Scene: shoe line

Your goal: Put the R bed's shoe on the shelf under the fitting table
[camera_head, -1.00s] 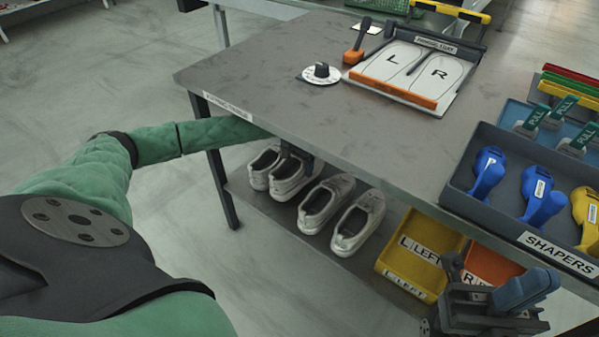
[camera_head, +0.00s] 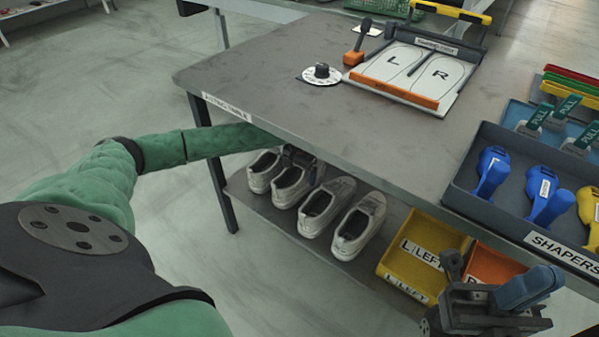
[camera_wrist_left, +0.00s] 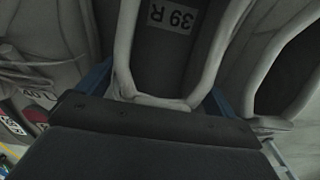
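On the shelf (camera_head: 262,208) under the fitting table (camera_head: 262,62), several pale grey shoes stand in a row. The second from the left (camera_head: 285,196) is at my left gripper (camera_head: 300,157). In the left wrist view, a shoe insole marked "39 R" (camera_wrist_left: 172,18) lies between my blue-padded fingers, its heel toward the palm. The fingers stand apart on either side with slight gaps, so the gripper looks open. The R bed (camera_head: 440,72) and L bed (camera_head: 393,60) on the tabletop are empty. My right gripper (camera_head: 490,280) is open and empty at the lower right.
A yellow bin (camera_head: 425,238) marked LEFT and an orange bin (camera_head: 492,265) stand right of the shoes. The shaper tray (camera_head: 470,190) sits at the table's right. A dial (camera_head: 321,72) and orange-based lever (camera_head: 356,50) stand by the beds. The table edge overhangs my left gripper.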

